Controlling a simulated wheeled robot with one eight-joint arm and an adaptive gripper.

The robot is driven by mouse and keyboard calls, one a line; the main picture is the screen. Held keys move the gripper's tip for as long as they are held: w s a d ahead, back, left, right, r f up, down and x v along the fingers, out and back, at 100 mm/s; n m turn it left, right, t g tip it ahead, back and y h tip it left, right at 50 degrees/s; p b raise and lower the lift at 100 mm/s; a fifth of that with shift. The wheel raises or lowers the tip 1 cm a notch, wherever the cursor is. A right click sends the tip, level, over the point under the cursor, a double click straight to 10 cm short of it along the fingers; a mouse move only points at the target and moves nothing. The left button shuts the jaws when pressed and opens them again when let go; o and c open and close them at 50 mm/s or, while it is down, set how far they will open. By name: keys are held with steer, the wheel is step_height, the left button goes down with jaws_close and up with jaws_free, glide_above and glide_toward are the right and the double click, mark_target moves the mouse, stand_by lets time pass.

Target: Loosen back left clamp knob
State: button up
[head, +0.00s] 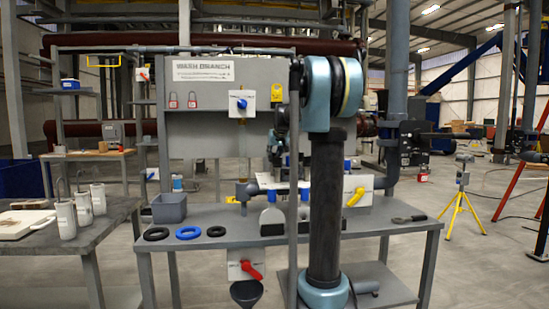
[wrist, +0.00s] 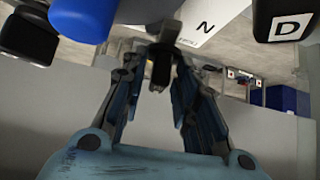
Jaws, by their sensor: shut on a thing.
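My gripper (wrist: 161,58) is in the middle of the wrist view, its two dark fingers closed in on a small dark piece (wrist: 160,70) with a grey bar above it. This piece appears to be the back left clamp knob; the fingers cover most of it, so its shape and turn cannot be told. A blue cylinder (wrist: 85,18) is close by at the upper left, and a white plate marked N (wrist: 212,22) is just to the right.
A black block marked D (wrist: 290,18) is at the upper right of the wrist view. The grey bench (head: 230,220) holds a grey bin (head: 169,208), several rings and a wrench (head: 409,219). A panel marked WASH BRANCH (head: 205,75) stands behind. A yellow-handled valve (head: 356,197) is at the right.

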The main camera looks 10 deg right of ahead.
steer(key=m+h, duration=0.2)
steer(key=a+m+h, duration=0.1)
steer(key=m, duration=0.1)
steer(key=shift+w+m+h, duration=0.1)
steer(key=shift+m+h, duration=0.3)
steer(key=shift+w+a+m+g+h, duration=0.15)
steer(key=shift+m+g+h, duration=0.9)
steer(key=shift+m, duration=0.75)
steer(key=shift+h, duration=0.35)
steer(key=o, duration=0.7)
steer(key=shift+f, duration=0.1)
steer(key=shift+o, duration=0.2)
steer(key=s+a+r, duration=0.3)
steer(key=s+a, duration=0.6)
steer(key=s, duration=0.3)
steer(key=shift+a+r, duration=0.25)
